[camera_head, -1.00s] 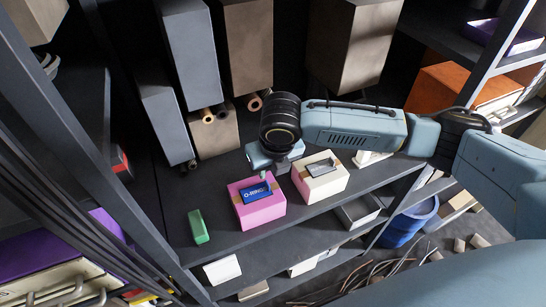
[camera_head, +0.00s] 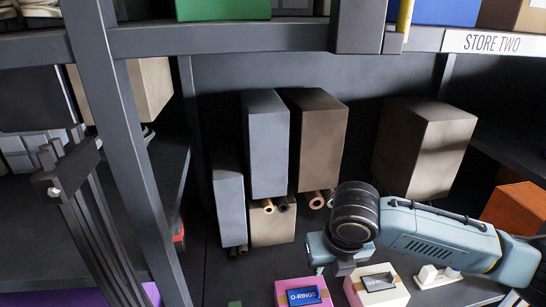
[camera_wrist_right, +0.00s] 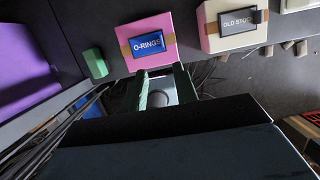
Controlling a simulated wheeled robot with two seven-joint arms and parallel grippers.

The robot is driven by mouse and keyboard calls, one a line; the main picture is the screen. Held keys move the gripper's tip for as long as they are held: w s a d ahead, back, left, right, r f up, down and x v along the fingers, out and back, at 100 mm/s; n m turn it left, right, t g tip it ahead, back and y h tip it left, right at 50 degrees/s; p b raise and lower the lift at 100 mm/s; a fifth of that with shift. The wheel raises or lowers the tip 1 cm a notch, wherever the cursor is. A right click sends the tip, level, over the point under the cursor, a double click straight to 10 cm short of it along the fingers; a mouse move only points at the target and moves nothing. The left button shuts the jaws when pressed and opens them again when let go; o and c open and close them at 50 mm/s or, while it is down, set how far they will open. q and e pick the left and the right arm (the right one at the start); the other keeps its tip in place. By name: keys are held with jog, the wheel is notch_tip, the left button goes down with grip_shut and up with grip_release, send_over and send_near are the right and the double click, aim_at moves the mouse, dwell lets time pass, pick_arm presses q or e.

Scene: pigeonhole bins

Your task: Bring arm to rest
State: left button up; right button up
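My right gripper (camera_head: 340,268) hangs below the dark wrist joint, just behind the pink and cream boxes in the head view. In the right wrist view its two fingers (camera_wrist_right: 163,86) stand apart with nothing seen between them. The pink box (camera_wrist_right: 148,28) carries a blue O-RINGS label and shows at the bottom edge of the head view (camera_head: 282,292). The cream box (camera_wrist_right: 212,40), labelled OLD STOCK, sits beside it. My left gripper is not in view.
Tall grey (camera_head: 267,145) and brown (camera_head: 322,140) boxes stand behind, with tube ends below them. A large brown box (camera_head: 425,150) stands at the right. A dark upright (camera_head: 120,130) and the shelf above (camera_head: 230,38) frame the bay. A green block (camera_wrist_right: 95,63) lies near the pink box.

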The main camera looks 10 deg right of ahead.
jog(key=s+a+f+m+y, duration=0.45)
jog(key=s+a+m, duration=0.35)
jog(key=m, duration=0.6)
jog(key=s+d+f+m+h, duration=0.2)
jog(key=s+d+f+m, duration=0.2)
jog(key=s+d+m, duration=0.45)
jog(key=s+d+f+m+h, duration=0.3)
jog(key=s+d+f+m, duration=0.15)
jog(key=m, duration=0.75)
notch_tip(320, 180, down, 29)
jog(key=s+b, duration=0.1)
jog(key=b, duration=0.6)
jog(key=s+d+f+g+b, duration=0.1)
jog(key=s+f+b, duration=0.2)
jog(key=s+f, duration=0.5)
jog(key=s+d+f+g+b, duration=0.1)
jog(key=s+d+f+b, duration=0.1)
jog(key=s+f, duration=0.7)
notch_tip(320, 180, down, 6)
jog(key=shift+d+f+n+b, duration=0.1)
jog(key=shift+d+n+b, duration=0.1)
jog(key=shift+n+b, duration=0.4)
